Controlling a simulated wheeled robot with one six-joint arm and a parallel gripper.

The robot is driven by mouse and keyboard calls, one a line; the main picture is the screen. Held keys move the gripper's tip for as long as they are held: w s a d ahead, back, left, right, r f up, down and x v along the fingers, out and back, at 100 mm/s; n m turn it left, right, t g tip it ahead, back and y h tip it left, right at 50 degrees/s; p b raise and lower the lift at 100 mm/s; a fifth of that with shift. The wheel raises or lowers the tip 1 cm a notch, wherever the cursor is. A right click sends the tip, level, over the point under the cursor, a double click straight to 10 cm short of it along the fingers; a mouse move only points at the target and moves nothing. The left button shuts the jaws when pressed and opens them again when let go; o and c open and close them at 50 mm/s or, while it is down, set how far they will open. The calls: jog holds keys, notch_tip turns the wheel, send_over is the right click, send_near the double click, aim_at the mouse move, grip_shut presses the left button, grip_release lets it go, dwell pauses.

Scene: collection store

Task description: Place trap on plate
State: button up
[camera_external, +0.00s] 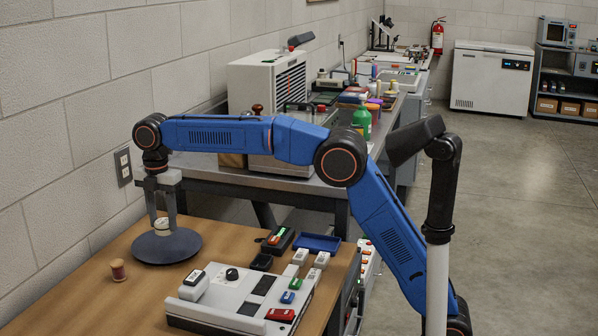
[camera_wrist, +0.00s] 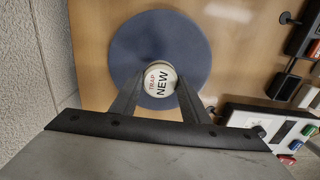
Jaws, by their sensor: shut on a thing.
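The trap (camera_external: 162,225) is a small round white piece; in the wrist view its lid (camera_wrist: 159,78) reads "TRAP NEW". My gripper (camera_external: 161,218) points down and is shut on the trap, one finger on each side of it. The plate (camera_external: 172,249) is a round, flat, grey-blue disc on the wooden table. In the wrist view the trap is over the lower part of the plate (camera_wrist: 140,40), inside its rim. The trap's underside is at or just above the plate; I cannot tell whether they touch.
A white device (camera_external: 215,310) with coloured parts lies to the front right. A black box (camera_external: 278,240) and a blue tray (camera_external: 317,243) are at the table's back right. The wall (camera_external: 60,180) is close on the left.

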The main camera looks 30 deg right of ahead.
aim_at(163, 221)
jog(key=shift+f, duration=1.9)
jog(key=shift+f, duration=0.1)
jog(key=o, duration=1)
notch_tip(163, 221, up, 12)
jog(key=shift+f, duration=0.15)
jog(key=shift+r, duration=0.3)
